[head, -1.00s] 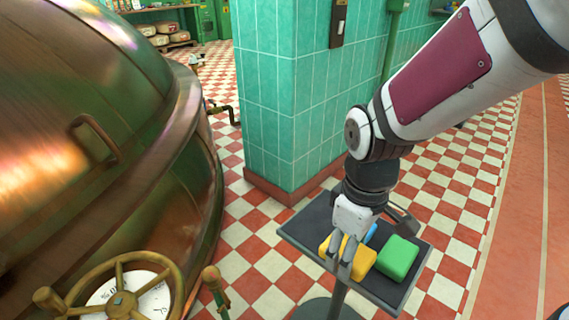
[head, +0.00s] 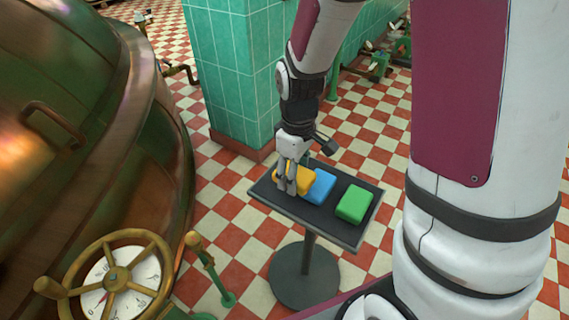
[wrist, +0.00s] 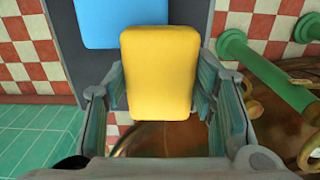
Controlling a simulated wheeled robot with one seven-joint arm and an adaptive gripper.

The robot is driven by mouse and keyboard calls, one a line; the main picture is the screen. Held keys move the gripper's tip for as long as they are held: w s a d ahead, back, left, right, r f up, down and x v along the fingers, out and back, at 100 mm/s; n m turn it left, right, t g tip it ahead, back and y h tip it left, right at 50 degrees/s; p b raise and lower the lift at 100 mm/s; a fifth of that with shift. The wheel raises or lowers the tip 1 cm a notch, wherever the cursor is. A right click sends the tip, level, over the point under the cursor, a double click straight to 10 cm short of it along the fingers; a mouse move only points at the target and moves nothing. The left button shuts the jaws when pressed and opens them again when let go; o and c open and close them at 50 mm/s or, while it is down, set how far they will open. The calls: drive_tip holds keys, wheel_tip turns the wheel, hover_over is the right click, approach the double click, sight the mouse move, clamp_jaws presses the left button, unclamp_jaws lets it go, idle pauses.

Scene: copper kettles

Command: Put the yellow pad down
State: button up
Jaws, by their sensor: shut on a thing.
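The yellow pad (wrist: 158,70) is a rounded block between the two fingers of my gripper (wrist: 160,100) in the wrist view. In the head view my gripper (head: 287,182) points down at the left end of a dark tray table (head: 348,232), shut on the yellow pad (head: 305,180). Whether the pad touches the tray surface or hangs just above it I cannot tell. A blue pad (head: 321,186) lies on the tray right beside the yellow one. A green pad (head: 355,203) lies farther right. The fingers hide part of the yellow pad in the head view.
A large copper kettle (head: 60,130) fills the left side. A brass handwheel with a dial (head: 115,282) and a brass lever (head: 205,258) stand at the lower left. A teal tiled pillar (head: 235,80) rises behind the tray. Bare tray shows between the blue and green pads.

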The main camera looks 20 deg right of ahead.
drive_tip(key=w, duration=0.4)
drive_tip(key=w+b, duration=0.1)
drive_tip(key=w, duration=0.1)
drive_tip(key=shift+w+f, duration=0.1)
drive_tip(key=shift+f, duration=0.25)
drive_tip(key=shift+f+b, duration=0.95)
drive_tip(key=shift+f, duration=0.7)
drive_tip(key=shift+d+f, duration=0.1)
drive_tip(key=shift+f, duration=0.1)
drive_tip(key=o, duration=1.1)
